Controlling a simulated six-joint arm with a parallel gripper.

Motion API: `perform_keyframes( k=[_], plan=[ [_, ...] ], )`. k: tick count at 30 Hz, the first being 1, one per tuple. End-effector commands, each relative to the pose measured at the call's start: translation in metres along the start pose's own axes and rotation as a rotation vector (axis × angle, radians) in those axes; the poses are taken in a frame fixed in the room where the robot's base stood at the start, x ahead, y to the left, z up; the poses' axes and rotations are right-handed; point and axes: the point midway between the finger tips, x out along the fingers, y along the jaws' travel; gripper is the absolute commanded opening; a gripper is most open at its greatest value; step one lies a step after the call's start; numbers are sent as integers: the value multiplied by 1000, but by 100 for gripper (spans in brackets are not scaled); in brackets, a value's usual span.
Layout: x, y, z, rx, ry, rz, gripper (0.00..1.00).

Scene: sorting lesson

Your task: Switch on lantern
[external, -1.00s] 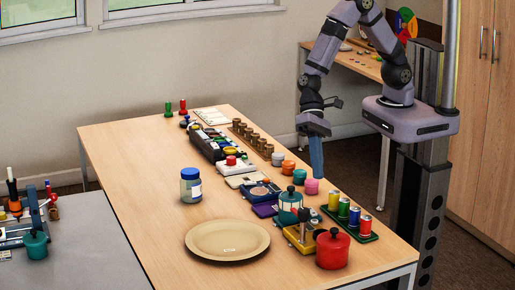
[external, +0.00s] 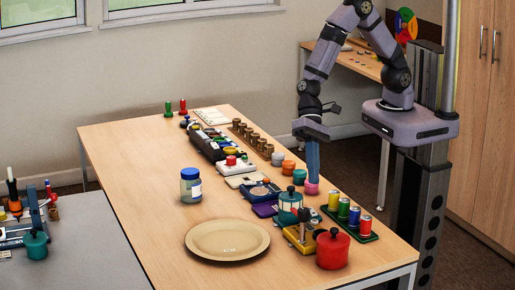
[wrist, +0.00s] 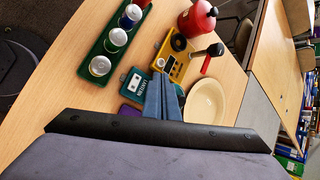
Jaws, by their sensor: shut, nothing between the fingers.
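The teal lantern (external: 289,216) stands among the devices on the wooden table in the external view. In the wrist view a teal base with a small white panel and a "LANTERN" label (wrist: 142,97) lies just left of my fingers, partly hidden by them. I cannot tell which way its switch is set. My gripper (external: 312,188) is shut and empty, with blue fingers pointing down. In the external view it is above the table, behind the lantern and overlapping the pink pot. In the wrist view the closed fingertips (wrist: 162,76) appear beside the lantern's base.
A yellow device (external: 303,238) with a lever and a red pot (external: 333,252) stand in front of the lantern. A green rack (wrist: 118,42) of cans is close beside it. A cream plate (external: 227,240) and blue jar (external: 191,190) stand left; table between them is clear.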

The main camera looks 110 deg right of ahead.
Motion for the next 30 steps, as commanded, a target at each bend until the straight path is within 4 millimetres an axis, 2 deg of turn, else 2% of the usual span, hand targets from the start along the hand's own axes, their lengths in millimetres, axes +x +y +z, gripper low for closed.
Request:
perform_keyframes(
  k=[15,30],
  plan=[
    [44,32,-31,1,0,0,0],
    [49,36,-36,1,0,0,0]
  ],
)
